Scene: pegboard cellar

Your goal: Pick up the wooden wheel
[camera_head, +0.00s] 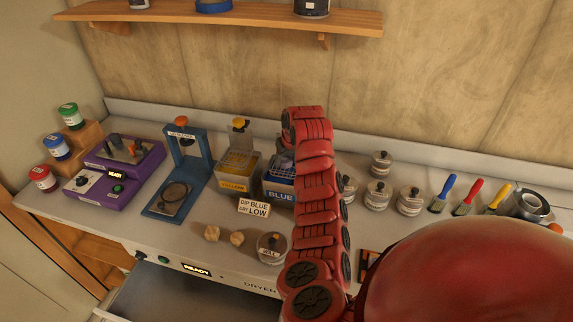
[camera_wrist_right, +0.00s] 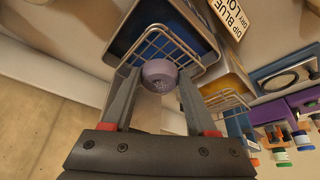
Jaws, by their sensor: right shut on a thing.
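My right gripper (camera_wrist_right: 158,76) is shut on a round lilac-grey piece (camera_wrist_right: 160,77), which shows between its fingertips in the right wrist view. I cannot tell whether this piece is a wooden wheel. It is at the wire basket (camera_wrist_right: 168,45) of the blue dip tank; I cannot tell whether they touch. In the head view my right arm covers most of the gripper and the held piece, beside the blue tank (camera_head: 277,190). Two small wooden pieces (camera_head: 212,232) (camera_head: 237,238) lie on the bench front. My left gripper is not in view.
A yellow tank (camera_head: 233,184) stands left of the blue one, behind a sign (camera_head: 254,207) reading "DIP BLUE DRY LOW". A blue stand (camera_head: 163,210) and purple device (camera_head: 97,190) are farther left. Lidded jars (camera_head: 378,195) and brushes (camera_head: 468,197) are right. A drawer (camera_head: 190,300) is open below.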

